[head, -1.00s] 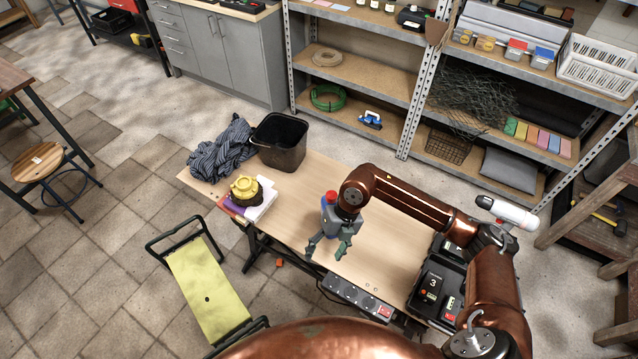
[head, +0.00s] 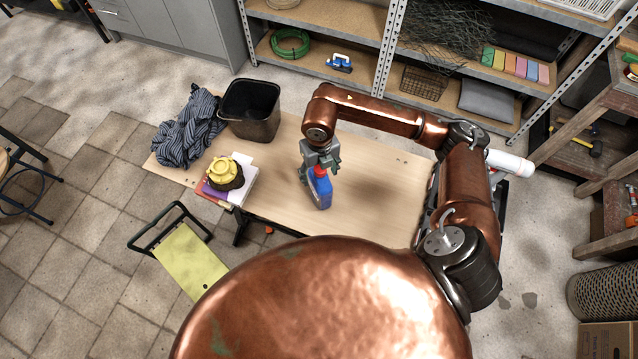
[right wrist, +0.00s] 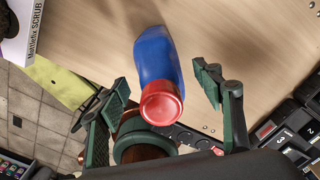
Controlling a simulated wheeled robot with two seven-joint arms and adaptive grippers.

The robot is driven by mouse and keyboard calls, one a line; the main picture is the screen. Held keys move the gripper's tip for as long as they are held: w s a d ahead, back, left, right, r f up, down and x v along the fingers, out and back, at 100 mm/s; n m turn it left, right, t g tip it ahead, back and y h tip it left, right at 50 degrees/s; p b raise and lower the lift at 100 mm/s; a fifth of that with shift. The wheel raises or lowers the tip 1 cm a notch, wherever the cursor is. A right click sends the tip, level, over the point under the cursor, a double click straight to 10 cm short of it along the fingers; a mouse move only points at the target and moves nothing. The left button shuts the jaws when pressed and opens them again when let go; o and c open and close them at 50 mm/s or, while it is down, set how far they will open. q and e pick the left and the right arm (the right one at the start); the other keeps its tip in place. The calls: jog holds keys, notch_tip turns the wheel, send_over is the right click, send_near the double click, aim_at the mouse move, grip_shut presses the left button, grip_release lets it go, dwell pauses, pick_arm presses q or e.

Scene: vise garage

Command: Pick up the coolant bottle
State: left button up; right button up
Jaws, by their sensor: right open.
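The coolant bottle (head: 321,189) is blue with a red cap and stands on the wooden workbench (head: 375,190). In the right wrist view the bottle (right wrist: 158,62) lies between the two spread fingers, its red cap towards the camera. My right gripper (head: 311,170) is open and right at the bottle in the head view. In the right wrist view the open right gripper (right wrist: 165,95) shows a gap on both sides of the bottle. I cannot tell whether a finger touches it. My left gripper is not in view.
A black bin (head: 250,110), a striped cloth (head: 188,130) and a yellow object (head: 223,171) on books stand at the bench's left end. Shelves (head: 350,35) stand behind. The bench right of the bottle looks clear.

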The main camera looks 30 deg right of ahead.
notch_tip(320, 180, down, 5)
jog(key=shift+s+f, duration=0.1)
jog(key=shift+s, duration=0.05)
jog(key=shift+c, duration=0.4)
grip_shut()
dwell(0.5)
